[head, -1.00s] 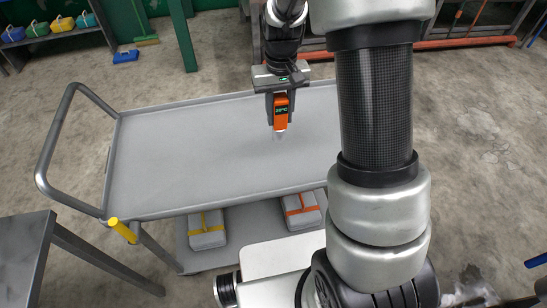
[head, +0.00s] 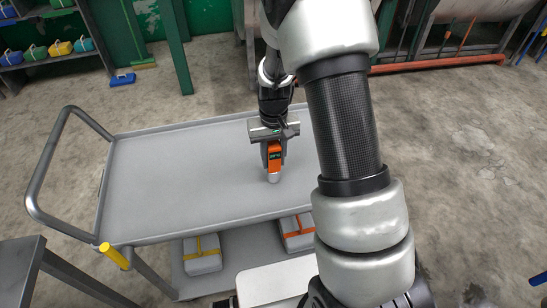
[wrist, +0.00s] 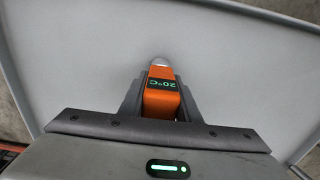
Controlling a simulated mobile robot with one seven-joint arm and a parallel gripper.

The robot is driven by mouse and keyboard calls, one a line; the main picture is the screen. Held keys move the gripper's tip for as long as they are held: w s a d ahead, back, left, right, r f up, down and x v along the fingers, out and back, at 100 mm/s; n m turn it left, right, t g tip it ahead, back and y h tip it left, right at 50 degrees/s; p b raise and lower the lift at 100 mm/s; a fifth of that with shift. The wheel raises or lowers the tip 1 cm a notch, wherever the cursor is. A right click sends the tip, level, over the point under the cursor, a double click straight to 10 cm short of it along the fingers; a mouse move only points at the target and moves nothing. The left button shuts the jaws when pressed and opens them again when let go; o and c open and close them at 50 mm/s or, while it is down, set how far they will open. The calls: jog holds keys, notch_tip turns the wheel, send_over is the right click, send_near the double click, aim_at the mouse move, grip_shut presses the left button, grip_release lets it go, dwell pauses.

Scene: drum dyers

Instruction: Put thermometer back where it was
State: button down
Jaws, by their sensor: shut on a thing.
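The thermometer (head: 274,159) is orange with a dark display and a pale tip. My gripper (head: 273,168) is shut on it and holds it upright, tip down, over the right part of the grey cart's top tray (head: 180,180). In the wrist view the thermometer (wrist: 162,98) sits between the two fingers, and its display reads 20°C. The pale tip points to the tray surface. I cannot tell whether the tip touches the tray.
The visible top tray is bare, with a low rim and a handle (head: 35,165) at the left. Two strapped grey blocks (head: 202,254) lie on the lower shelf. A dark table (head: 20,265) stands at the lower left. Shelves with colored containers (head: 50,50) are at the back left.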

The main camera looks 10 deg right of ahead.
jog(key=shift+f, duration=0.25)
jog(key=c, duration=1.3)
grip_release()
jog(key=shift+r, duration=0.1)
jog(key=shift+c, duration=0.2)
jog(key=shift+r, duration=0.1)
